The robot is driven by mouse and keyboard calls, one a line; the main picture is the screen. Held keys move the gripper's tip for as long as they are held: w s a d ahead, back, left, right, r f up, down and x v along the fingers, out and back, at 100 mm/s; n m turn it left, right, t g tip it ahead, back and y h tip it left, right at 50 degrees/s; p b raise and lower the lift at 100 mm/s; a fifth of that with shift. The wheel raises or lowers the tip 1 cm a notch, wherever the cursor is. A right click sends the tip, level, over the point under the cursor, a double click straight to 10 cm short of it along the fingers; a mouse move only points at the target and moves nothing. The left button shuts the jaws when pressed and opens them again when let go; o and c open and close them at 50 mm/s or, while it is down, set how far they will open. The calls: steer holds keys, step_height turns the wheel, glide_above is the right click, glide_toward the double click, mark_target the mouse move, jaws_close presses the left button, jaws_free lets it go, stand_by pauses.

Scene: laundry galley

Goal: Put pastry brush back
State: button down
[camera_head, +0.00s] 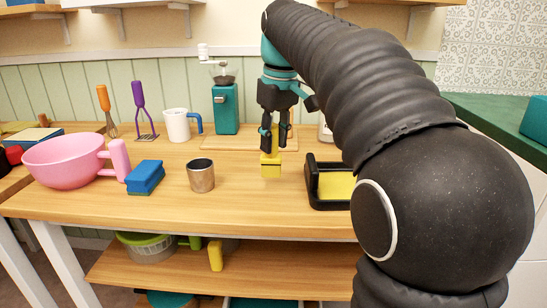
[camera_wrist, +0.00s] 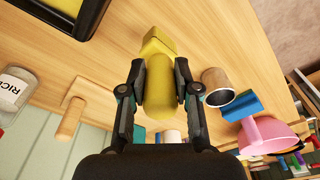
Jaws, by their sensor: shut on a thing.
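The pastry brush appears to be the yellow piece (camera_head: 270,167) under my gripper (camera_head: 268,140) in the head view. In the wrist view it is a yellow rounded handle (camera_wrist: 160,84) with a squarer yellow end pointing away from me. My gripper (camera_wrist: 160,72) is shut on the handle, one finger on each side. The brush hangs upright over the table middle; I cannot tell whether its lower end touches the wood. A black open holder (camera_head: 313,189) with a yellow inside stands just right of it, and its corner shows in the wrist view (camera_wrist: 88,20).
A metal cup (camera_head: 201,177), blue sponge-like block (camera_head: 145,176) and pink bowl (camera_head: 62,163) stand to the left. A wooden board (camera_head: 222,142), teal grinder (camera_head: 225,108) and white mug (camera_head: 178,126) stand behind. The table front (camera_head: 255,210) is clear.

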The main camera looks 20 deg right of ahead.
mark_target(274, 157)
steer(key=shift+f, duration=1.85)
steer(key=shift+f, duration=0.15)
steer(key=c, duration=0.8)
jaws_free()
steer(key=shift+c, duration=0.2)
steer(key=shift+b, duration=0.3)
steer(key=shift+f+b, duration=0.25)
steer(key=shift+b, duration=0.1)
step_height(274, 157, up, 14)
steer(key=s+d+p, duration=0.1)
steer(key=s+p, duration=0.1)
steer(key=p, duration=0.1)
steer(key=shift+d, duration=0.1)
